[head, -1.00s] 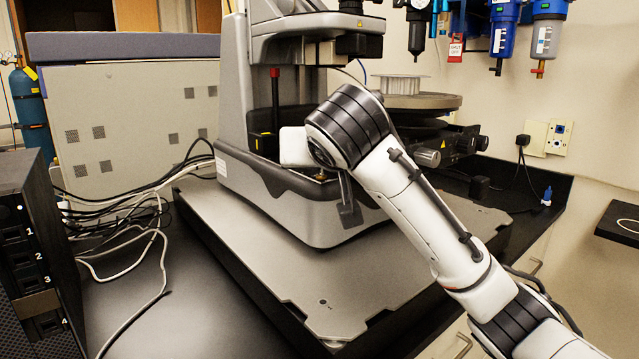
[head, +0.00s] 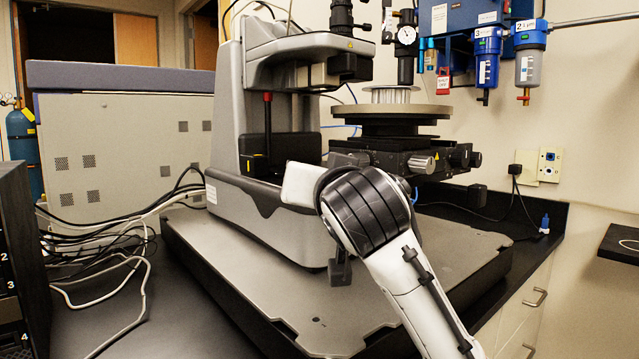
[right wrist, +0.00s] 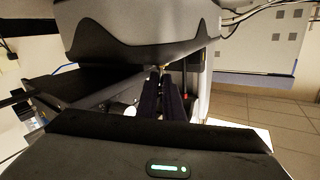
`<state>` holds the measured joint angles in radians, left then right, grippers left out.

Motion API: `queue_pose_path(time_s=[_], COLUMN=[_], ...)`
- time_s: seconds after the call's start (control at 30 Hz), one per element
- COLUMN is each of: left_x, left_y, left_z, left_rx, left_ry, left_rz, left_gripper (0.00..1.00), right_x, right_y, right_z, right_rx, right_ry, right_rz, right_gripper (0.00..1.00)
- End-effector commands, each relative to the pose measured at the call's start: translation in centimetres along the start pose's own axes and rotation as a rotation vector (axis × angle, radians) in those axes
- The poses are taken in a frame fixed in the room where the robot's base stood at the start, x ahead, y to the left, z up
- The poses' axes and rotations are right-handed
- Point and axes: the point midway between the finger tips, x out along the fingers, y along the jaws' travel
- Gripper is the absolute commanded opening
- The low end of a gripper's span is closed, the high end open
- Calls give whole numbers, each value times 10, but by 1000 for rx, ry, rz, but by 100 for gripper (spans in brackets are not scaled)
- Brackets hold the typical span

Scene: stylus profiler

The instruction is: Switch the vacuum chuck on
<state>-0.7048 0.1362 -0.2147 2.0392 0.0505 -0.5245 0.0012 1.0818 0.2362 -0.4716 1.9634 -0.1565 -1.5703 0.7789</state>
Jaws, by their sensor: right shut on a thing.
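The stylus profiler (head: 225,120) stands on a grey slab on the bench in the head view. Its round chuck plate (head: 435,112) carries a pale ribbed disc (head: 390,95). My right arm crosses the profiler's front, and its wrist hides part of the front face. Only a dark part of my right gripper shows below the wrist. In the right wrist view the two dark fingers (right wrist: 172,92) are close together at the profiler's dark front. A tiny brass-coloured switch part (right wrist: 165,72) shows at their tips; its position, on or off, cannot be told. My left gripper is out of view.
The grey slab (head: 235,285) has free room at its front left. Loose cables (head: 95,250) lie on the bench at left, beside a black rack (head: 20,260). Blue-topped air filters (head: 487,45) and a gauge (head: 406,36) hang on the back wall.

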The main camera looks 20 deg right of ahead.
Motion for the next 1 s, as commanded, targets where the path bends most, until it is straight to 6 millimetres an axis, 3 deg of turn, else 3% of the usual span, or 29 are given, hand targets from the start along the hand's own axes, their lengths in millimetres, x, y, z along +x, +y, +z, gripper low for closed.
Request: queue_pose_path(time_s=[0.2,0.23,0.33,0.77,1.0], left_x=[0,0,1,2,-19], left_y=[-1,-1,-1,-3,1], left_z=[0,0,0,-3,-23], left_rx=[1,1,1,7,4], left_ry=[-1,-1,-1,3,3], left_rz=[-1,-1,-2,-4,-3], left_gripper=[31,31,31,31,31], right_x=[0,0,0,0,3], right_y=[0,0,0,1,-3], right_z=[0,0,0,-1,-12], right_rx=[0,0,-1,-3,-58], right_ry=[-1,-1,-1,-5,-91], right_rz=[1,1,1,4,31], right_gripper=[0,12,25,25,25])
